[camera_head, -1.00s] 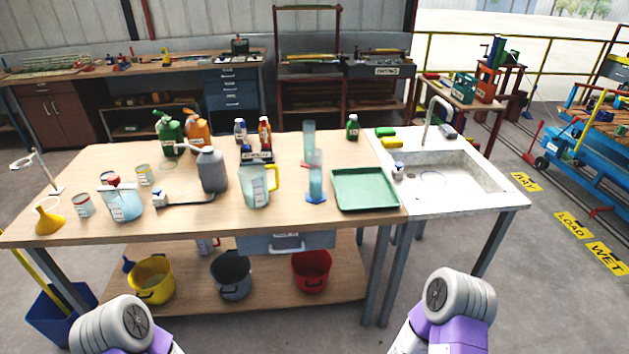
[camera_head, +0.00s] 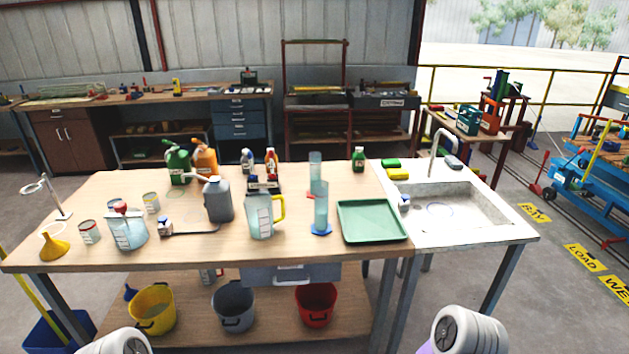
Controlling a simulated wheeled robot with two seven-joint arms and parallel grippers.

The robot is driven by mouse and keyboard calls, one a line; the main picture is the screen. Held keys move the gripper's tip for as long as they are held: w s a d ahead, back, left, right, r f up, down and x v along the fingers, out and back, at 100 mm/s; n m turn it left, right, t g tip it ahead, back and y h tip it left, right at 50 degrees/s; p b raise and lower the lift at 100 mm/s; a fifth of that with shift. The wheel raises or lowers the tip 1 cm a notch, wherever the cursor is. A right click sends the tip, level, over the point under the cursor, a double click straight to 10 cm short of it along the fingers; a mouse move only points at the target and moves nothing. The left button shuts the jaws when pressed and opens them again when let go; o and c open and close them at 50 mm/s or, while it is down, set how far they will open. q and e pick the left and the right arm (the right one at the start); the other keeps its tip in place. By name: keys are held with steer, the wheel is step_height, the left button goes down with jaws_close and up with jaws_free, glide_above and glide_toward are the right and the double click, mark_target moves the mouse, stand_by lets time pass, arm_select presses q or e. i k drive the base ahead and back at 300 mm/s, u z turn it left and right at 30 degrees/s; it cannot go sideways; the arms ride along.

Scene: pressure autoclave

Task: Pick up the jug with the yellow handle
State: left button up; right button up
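The jug with the yellow handle (camera_head: 259,217) stands upright on the wooden workbench, near its front edge and left of the green tray. It is clear and pale, with its yellow handle (camera_head: 279,207) on the right side. Only parts of my two arms show at the bottom edge, one at the left and one at the right. Neither gripper is in the picture, and nothing of mine touches the jug.
The workbench (camera_head: 110,199) also holds a grey can (camera_head: 217,200) left of the jug, a cylinder on a blue base (camera_head: 321,212) to its right, and a green tray (camera_head: 371,221). A red-lidded pitcher (camera_head: 128,230) stands further left. A sink (camera_head: 454,207) adjoins at the right.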

mark_target(257, 204)
steer(key=k, duration=0.6)
steer(key=z, duration=0.65)
steer(key=i, duration=1.4)
steer(key=u, duration=0.4)
